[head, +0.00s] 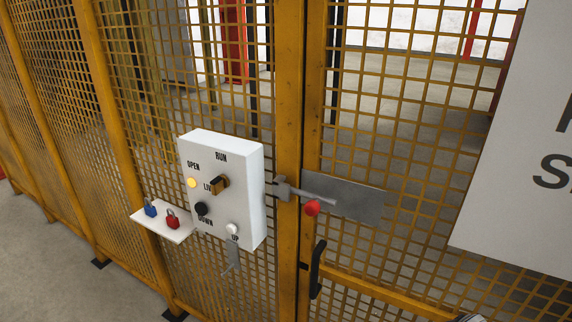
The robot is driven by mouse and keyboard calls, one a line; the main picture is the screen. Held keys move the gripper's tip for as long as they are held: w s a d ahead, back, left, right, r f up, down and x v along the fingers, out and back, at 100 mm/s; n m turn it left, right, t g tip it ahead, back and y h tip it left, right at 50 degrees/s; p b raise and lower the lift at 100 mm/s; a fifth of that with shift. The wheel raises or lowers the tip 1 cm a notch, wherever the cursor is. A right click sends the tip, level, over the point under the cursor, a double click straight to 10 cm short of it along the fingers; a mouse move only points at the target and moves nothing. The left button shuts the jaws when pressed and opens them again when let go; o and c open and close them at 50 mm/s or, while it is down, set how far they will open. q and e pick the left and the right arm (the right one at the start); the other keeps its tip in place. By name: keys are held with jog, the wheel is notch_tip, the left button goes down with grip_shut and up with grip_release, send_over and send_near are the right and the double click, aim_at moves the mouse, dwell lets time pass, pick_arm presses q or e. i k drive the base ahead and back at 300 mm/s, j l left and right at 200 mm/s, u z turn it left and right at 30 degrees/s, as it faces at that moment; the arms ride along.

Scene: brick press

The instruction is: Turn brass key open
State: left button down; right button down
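The brass key (219,184) stands in a dark switch on the front of a white control box (245,200) fixed to the yellow mesh fence. The labels RUN, OPEN and a partly hidden one starting with LI sit around the key. The key's handle covers part of the last label, and its exact turn is hard to tell. A yellow lamp (192,182) beside OPEN looks lit. Neither of my grippers can be made out. A small grey piece (470,318) at the bottom right edge is too cut off to identify.
A black button (201,208) and a white button (232,229) sit below the key. A shelf (160,228) at left holds a blue padlock (150,208) and a red padlock (172,219). A gate bolt with a red knob (312,208) and a black handle (318,270) are at right.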

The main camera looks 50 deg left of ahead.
aim_at(217, 185)
jog(key=u, duration=2.2)
